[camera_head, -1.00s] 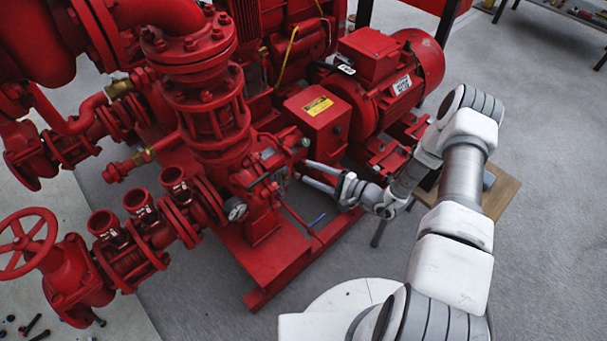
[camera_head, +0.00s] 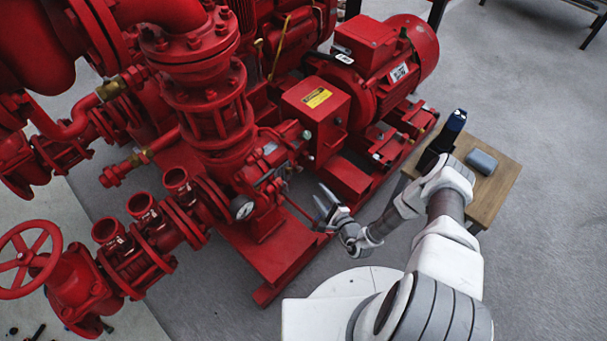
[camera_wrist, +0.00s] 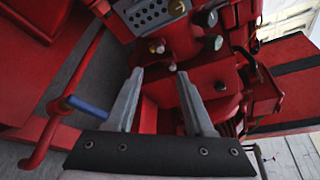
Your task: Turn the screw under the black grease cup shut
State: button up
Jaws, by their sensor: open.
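In the wrist view, a small dark rounded cup-like part (camera_wrist: 217,43) sits on the red pump, beyond and to the right of my fingertips. It may be the black grease cup, but I cannot tell for sure. Small pale and brass-coloured knobs (camera_wrist: 156,46) sit to its left; I cannot make out which part is the screw. My gripper (camera_wrist: 159,75) is open and empty, its two fingers apart and pointing at the pump. In the head view my gripper (camera_head: 324,198) is in front of the pump (camera_head: 258,185), apparently clear of it.
A red pipe with a blue handle (camera_wrist: 88,107) lies left of my fingers in the wrist view. A red motor (camera_head: 385,65) stands behind. A wooden table (camera_head: 490,190) with a dark bottle (camera_head: 452,128) and a grey box (camera_head: 482,161) is at the right.

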aim_at(301, 170)
jog(key=b+x, duration=0.4)
jog(key=x, duration=0.7)
jog(key=shift+w+a+f, duration=0.1)
jog(key=shift+w+a, duration=0.1)
jog(key=shift+w, duration=0.15)
jog(key=shift+w+a, duration=0.25)
jog(key=shift+w, duration=0.25)
grip_shut()
